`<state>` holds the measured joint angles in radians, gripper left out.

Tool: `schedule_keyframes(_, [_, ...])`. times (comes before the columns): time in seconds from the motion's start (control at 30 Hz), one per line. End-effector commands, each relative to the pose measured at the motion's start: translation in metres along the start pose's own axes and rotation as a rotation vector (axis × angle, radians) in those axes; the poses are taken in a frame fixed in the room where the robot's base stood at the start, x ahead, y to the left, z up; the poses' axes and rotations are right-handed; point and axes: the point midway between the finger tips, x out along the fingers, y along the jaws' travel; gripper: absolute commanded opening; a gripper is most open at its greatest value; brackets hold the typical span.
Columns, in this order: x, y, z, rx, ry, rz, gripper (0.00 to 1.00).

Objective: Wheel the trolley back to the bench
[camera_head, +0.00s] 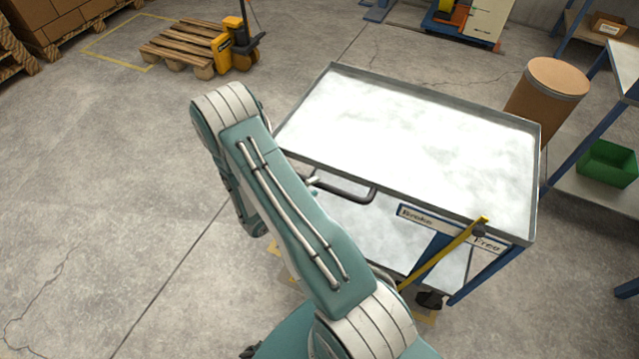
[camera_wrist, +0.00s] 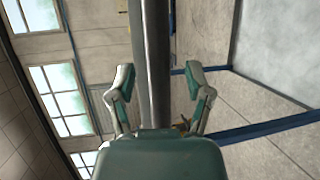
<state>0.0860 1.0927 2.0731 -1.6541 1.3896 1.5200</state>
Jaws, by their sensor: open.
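The trolley (camera_head: 420,150) stands ahead of me, with a bare, shiny metal top tray and a lower shelf (camera_head: 365,232). Its dark handle (camera_head: 350,192) sticks out from the near side, partly hidden by my arm. A yellow lever (camera_head: 445,255) leans up to the right, its tip by the word "Free" on a plate (camera_head: 420,217) that also reads "Brake". My gripper (camera_wrist: 158,78) is open in the wrist view. A dark bar, apparently the handle (camera_wrist: 157,60), runs between its spread fingers, with a gap on both sides. In the head view my arm mostly hides the gripper.
A blue-framed bench or rack (camera_head: 583,135) with a green bin (camera_head: 608,163) stands close at the right. A brown drum (camera_head: 548,95) is behind the trolley's right corner. A wooden pallet (camera_head: 180,45) with a yellow pallet truck (camera_head: 235,45) is at the back left. The left floor is clear.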

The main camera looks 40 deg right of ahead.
Motion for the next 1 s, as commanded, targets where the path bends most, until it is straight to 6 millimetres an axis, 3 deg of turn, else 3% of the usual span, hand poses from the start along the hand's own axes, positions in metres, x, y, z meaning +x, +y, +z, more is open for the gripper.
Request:
schedule_keyframes(0.2, [0.022, 0.0, 0.0, 0.0, -0.001, 0.0, 0.65])
schedule_keyframes(0.5, [0.025, 0.0, 0.0, -0.001, 0.001, 0.0, 0.65])
schedule_keyframes(0.63, [0.025, 0.0, 0.0, -0.001, 0.0, 0.0, 0.07])
schedule_keyframes(0.67, [0.025, 0.0, 0.0, -0.001, 0.0, 0.0, 0.0])
schedule_keyframes(1.0, [0.024, -0.001, -0.001, -0.002, 0.0, -0.003, 0.0])
